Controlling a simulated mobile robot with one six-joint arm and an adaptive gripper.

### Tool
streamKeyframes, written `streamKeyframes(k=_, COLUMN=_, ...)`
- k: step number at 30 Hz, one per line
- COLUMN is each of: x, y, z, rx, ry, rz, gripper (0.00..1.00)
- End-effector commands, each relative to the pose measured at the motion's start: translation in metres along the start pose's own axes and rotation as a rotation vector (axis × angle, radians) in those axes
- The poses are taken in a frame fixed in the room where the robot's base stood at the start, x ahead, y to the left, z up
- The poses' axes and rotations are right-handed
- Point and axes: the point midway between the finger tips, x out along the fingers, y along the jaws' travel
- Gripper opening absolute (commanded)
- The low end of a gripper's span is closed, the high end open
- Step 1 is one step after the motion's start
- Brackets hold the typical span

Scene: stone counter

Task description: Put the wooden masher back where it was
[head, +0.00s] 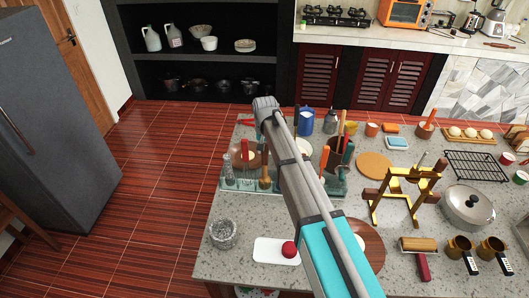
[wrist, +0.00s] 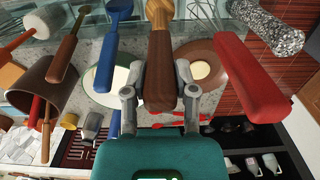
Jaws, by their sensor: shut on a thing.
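In the wrist view my gripper (wrist: 160,92) is shut on the wooden masher (wrist: 160,50). The dark wooden handle is between the two fingers, and a paler, rounder wooden part shows toward the top edge. The masher's far end is out of that view. In the head view my arm covers my gripper. A wooden upright piece (head: 265,178) shows just left of my arm at a clear glass-like holder (head: 240,186). I cannot tell whether it is the held masher.
In the wrist view a blue handle (wrist: 108,48) is left of the masher and a red handle (wrist: 242,78) is right of it. A brown cup (wrist: 42,88) is further left. In the head view a speckled mortar (head: 223,234) and white board (head: 268,252) lie near the counter's front.

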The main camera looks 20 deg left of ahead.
Motion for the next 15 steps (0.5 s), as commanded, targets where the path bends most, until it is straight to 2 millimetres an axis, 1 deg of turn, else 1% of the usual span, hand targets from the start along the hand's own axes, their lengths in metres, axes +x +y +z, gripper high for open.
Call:
streamKeyframes(k=8, x=-0.0002, y=-0.0004, z=0.0001, rx=0.000, ry=0.000, rz=0.000, gripper=0.00)
streamKeyframes(k=13, x=0.0039, y=-0.0006, z=0.0002, rx=-0.001, ry=0.000, rz=0.000, gripper=0.00)
streamKeyframes(k=14, x=0.0031, y=-0.0006, z=0.0002, rx=-0.001, ry=0.000, rz=0.000, gripper=0.40)
streamKeyframes(k=15, x=0.0027, y=-0.0007, z=0.0002, rx=-0.001, ry=0.000, rz=0.000, gripper=0.48)
